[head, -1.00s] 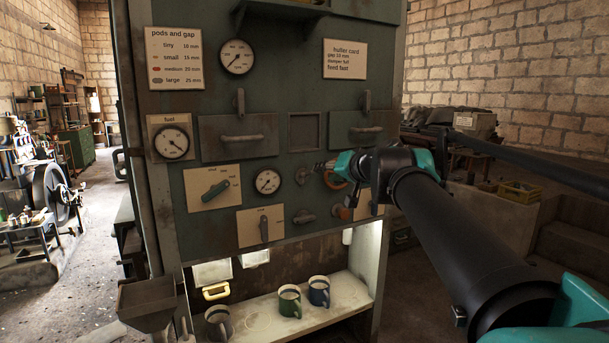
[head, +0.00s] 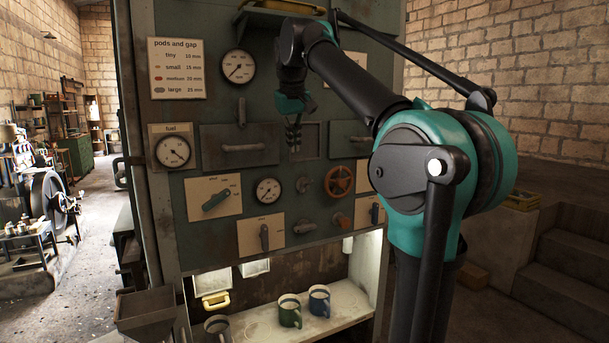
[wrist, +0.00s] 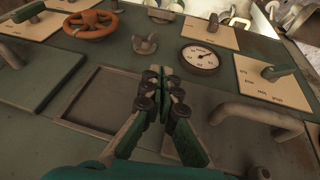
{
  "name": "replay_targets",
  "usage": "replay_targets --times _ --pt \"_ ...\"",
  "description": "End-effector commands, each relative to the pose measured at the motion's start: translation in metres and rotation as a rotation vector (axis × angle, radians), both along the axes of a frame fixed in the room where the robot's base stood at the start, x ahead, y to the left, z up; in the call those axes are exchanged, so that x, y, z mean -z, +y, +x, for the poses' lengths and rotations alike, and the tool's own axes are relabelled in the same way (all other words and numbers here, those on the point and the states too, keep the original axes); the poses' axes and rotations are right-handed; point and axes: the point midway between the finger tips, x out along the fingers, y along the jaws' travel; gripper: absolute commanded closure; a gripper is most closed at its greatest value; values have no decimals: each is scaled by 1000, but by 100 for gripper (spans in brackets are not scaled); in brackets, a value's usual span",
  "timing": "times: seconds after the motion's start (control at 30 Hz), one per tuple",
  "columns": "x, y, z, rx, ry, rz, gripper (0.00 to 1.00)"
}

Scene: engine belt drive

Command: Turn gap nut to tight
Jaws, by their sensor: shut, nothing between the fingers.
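A small grey wing nut (head: 304,184) sits on the green panel between a round gauge (head: 268,191) and an orange handwheel (head: 340,181). It also shows in the wrist view (wrist: 145,43), beyond my fingertips. A second grey winged knob (head: 304,225) sits lower on the panel. I cannot read a label that tells which one is the gap nut. My gripper (head: 294,145) points down in front of the square recess, above the upper wing nut and apart from it. In the wrist view its fingers (wrist: 165,80) are together and empty.
Drawer handles (head: 243,148) stick out beside the recess. Lever plates (head: 214,196) and an orange-brown knob (head: 341,219) are nearby. A lit shelf (head: 345,300) below holds mugs (head: 290,311). A "huller card" is partly hidden behind my arm.

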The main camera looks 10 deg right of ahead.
Motion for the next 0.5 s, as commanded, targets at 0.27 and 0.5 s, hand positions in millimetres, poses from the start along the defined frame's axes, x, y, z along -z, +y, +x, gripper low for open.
replay_targets --times 0.27,0.5 --pt "-11 -1 8 11 15 -104 100" --pt "23 -8 21 12 15 -101 100"
